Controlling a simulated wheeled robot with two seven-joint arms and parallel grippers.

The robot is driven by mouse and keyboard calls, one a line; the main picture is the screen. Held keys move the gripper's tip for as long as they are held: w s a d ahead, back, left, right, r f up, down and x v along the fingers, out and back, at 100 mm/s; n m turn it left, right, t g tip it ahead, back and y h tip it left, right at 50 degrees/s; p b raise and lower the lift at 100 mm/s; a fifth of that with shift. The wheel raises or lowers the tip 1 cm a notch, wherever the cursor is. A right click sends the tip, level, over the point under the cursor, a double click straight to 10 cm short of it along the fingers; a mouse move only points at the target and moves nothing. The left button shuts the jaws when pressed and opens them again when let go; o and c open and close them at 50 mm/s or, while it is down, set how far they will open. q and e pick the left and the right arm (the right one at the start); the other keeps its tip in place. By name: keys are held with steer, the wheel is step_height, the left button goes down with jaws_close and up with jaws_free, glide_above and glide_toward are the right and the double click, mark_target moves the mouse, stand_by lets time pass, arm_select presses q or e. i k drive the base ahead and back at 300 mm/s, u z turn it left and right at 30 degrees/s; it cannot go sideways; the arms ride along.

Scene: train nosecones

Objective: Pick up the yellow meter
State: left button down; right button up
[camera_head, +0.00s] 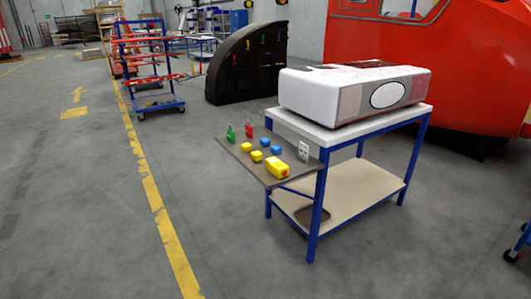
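The yellow meter seems to be the larger yellow block (277,167) with a red spot on its near end. It lies near the front right edge of a dark board (240,158) attached to the left side of a blue-framed table (318,205). Two smaller yellow blocks (256,156) lie to its left on the board. Neither of my grippers shows in this view.
A long white case (350,90) stands on the table. Blue blocks (276,150), red and green items and a grey-white item (303,151) share the board. A red nosecone (470,60) stands behind right. Open floor (90,220) lies left and in front.

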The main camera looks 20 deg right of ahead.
mark_target(273, 164)
steer(key=z, duration=0.15)
steer(key=i, duration=2.05)
steer(key=z, duration=0.15)
